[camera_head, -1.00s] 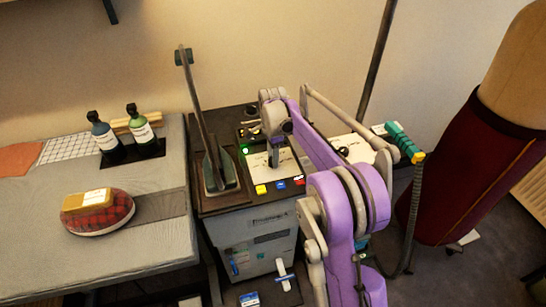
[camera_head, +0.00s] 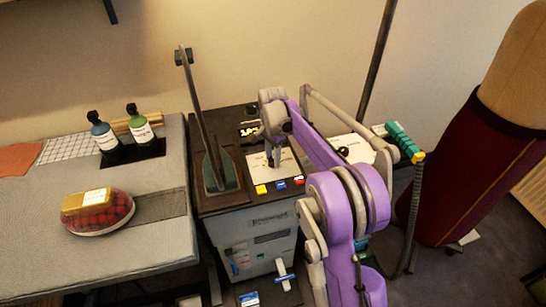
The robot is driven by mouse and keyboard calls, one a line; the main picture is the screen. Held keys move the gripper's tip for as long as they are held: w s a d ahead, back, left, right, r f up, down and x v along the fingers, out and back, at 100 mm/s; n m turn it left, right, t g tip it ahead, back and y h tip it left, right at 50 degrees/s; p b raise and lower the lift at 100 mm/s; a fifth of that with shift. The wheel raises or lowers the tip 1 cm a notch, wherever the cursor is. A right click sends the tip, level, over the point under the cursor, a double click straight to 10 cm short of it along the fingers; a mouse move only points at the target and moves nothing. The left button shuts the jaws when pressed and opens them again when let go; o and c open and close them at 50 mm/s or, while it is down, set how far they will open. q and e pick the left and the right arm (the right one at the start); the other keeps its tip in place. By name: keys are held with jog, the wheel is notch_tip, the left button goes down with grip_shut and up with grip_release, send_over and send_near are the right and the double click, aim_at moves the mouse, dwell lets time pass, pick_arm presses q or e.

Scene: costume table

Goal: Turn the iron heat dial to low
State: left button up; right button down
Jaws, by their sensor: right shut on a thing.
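The iron heat dial (camera_head: 270,160) is a small dark knob on a white plate (camera_head: 289,169) on top of the grey iron station (camera_head: 262,244). My right gripper (camera_head: 273,161) points down over the plate and is shut on the dial. The fingers cover most of the dial, and I cannot read its pointer or the marks around it. My left gripper is not in view.
A dark iron-shaped piece (camera_head: 221,172) stands left of the dial, beside a tall post (camera_head: 194,95). Yellow, blue and red tabs line the plate's front. Two bottles (camera_head: 104,139) and a red checked cushion (camera_head: 98,219) are on the grey table at left. A dark red dress form (camera_head: 470,170) stands at right.

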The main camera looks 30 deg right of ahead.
jog(key=n, duration=0.4)
jog(key=shift+n, duration=0.3)
jog(key=n, duration=0.5)
jog(key=shift+n, duration=0.3)
jog(key=n, duration=1)
jog(key=c, duration=0.5)
grip_release()
jog(key=shift+a, duration=0.1)
jog(key=shift+r, duration=0.1)
